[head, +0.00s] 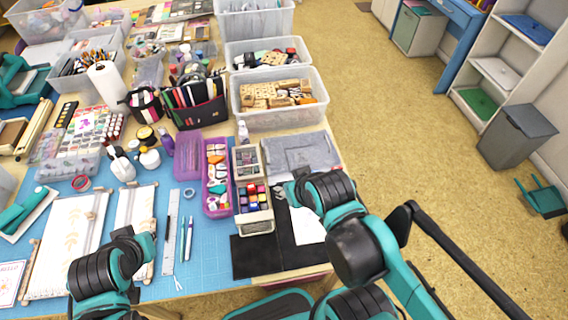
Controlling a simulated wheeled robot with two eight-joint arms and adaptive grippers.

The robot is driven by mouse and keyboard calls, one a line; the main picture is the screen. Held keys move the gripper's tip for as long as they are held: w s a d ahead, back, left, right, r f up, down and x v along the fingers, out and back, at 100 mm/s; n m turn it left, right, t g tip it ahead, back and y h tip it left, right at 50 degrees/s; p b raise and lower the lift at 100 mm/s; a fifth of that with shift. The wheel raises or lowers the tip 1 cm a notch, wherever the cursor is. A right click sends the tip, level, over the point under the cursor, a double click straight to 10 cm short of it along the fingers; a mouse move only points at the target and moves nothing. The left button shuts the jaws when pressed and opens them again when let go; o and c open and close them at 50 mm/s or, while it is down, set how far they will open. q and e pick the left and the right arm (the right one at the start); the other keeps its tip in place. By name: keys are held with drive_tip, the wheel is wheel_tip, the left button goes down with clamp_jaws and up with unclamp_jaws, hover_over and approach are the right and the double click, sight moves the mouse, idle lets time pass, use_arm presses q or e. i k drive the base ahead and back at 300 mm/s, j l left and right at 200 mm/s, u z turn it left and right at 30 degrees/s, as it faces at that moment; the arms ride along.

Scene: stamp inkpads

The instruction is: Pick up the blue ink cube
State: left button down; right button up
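Several small coloured ink cubes (253,198) sit close together in the front part of a beige divided box (254,226) on the table. Dark blue or purple, red, pink and yellow ones show; they are too small for me to tell surely which is the blue ink cube. My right gripper (285,189) is just right of the box, beside the cubes, mostly hidden by its own arm. My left gripper (148,242) is low at the left over the blue mat, by the white scroll-like sheets. Neither gripper's fingers show clearly, and I see nothing held in them.
A purple case (216,208) with coloured pieces stands left of the box. A grey folded cloth (310,147) and a black sheet (256,258) lie right and in front. A clear bin of wooden stamps (280,118) stands behind. A ruler (171,232) lies on the mat.

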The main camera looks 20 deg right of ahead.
sight(254, 207)
drive_tip(key=z, duration=0.45)
drive_tip(key=k+j+z, duration=0.1)
drive_tip(key=z, duration=0.85)
drive_tip(key=u, duration=0.9)
drive_tip(key=j+u, duration=0.55)
drive_tip(key=j, duration=0.2)
